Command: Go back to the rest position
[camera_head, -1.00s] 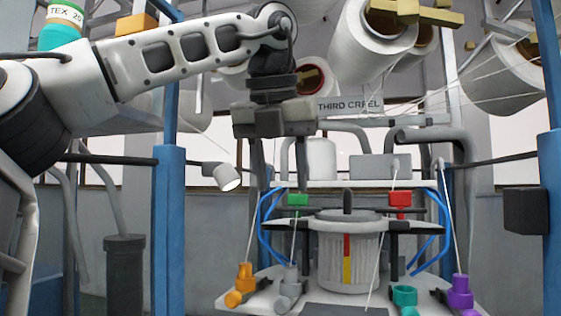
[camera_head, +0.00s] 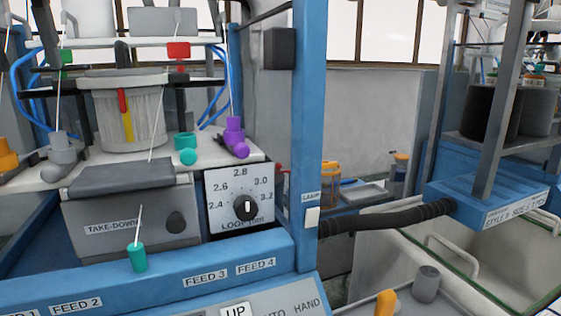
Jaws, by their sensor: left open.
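Neither of my grippers shows in the camera_head view now, and no arm of mine can be made out. The view holds the knitting machine. Its ribbed grey cylinder (camera_head: 150,122) with red and yellow marks stands at the upper left.
A purple guide (camera_head: 235,138) and an orange guide (camera_head: 7,158) sit on the machine's plate. A blue post (camera_head: 310,130) rises in the middle. A black hose (camera_head: 390,217) runs to a blue base (camera_head: 480,205) at right. A pale bin (camera_head: 510,258) stands below.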

